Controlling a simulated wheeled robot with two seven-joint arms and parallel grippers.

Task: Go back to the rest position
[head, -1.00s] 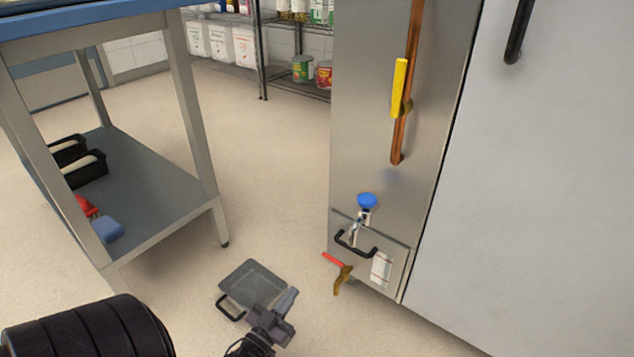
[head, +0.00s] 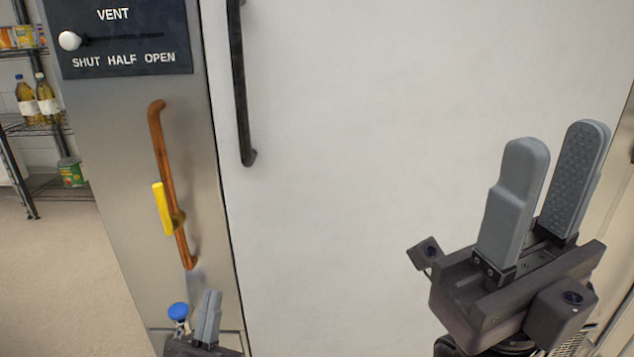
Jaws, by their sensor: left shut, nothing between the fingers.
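My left gripper (head: 210,306) is at the bottom edge of the head view, in front of the lower part of the steel panel. Its grey fingers point up and are shut together with nothing held. My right gripper (head: 556,150) is large and near at the right, in front of the pale door. Its two grey fingers point up with an empty gap between them. The arms behind both grippers are mostly out of the picture.
The white door (head: 330,180) has a black handle (head: 240,90). Open floor (head: 50,280) lies left, below a shelf rack (head: 35,125).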

